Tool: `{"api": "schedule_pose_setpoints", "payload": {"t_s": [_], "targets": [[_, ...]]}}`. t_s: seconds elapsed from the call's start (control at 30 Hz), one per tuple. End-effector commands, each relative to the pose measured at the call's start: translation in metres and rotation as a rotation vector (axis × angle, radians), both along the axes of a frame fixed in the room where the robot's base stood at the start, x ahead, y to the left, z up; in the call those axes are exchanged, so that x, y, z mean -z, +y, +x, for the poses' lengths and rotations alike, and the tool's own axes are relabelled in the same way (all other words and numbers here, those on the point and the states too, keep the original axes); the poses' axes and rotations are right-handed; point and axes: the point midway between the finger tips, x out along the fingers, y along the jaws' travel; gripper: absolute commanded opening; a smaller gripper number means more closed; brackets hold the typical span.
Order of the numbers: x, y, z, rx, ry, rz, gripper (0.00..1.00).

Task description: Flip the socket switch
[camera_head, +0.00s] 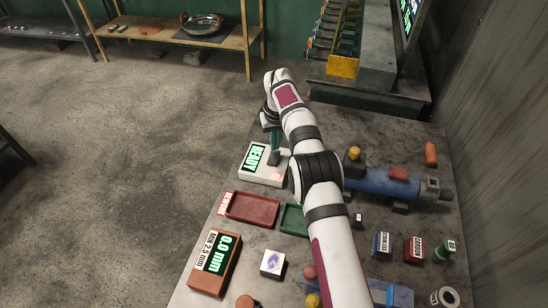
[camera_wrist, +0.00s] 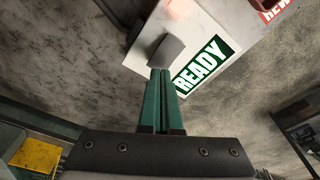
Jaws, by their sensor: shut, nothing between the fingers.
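My gripper (camera_head: 275,147) points down at this piece. Its green fingers (camera_wrist: 160,70) are shut side by side, with nothing between them. The fingertips meet the near edge of the grey piece in the wrist view; I cannot tell if they touch it. A faint reddish glow (camera_head: 277,177) shows on the box.
A red tray (camera_head: 232,219), partly hidden green tray (camera_head: 294,231) and orange gauge (camera_head: 238,271) reading 0.0 mm lie nearer. A blue machine (camera_head: 385,185) stands right of my arm. Several small boxes lie at the lower right. The table's left edge runs close to the socket box.

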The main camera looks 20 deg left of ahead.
Motion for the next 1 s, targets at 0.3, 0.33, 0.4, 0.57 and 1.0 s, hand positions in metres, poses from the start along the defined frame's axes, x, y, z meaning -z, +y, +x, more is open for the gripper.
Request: {"api": "schedule_pose_setpoints", "payload": {"t_s": [0.3, 0.33, 0.4, 0.57, 1.0], "targets": [[0.005, 0.000, 0.000, 0.000, 0.001, -0.001, 0.00], [0.006, 0.000, 0.000, 0.000, 0.001, -0.001, 0.00], [0.007, 0.000, 0.000, 0.000, 0.001, -0.001, 0.00], [0.009, 0.000, 0.000, 0.000, 0.001, -0.001, 0.00], [0.016, 0.000, 0.000, 0.000, 0.001, -0.001, 0.00]]}}
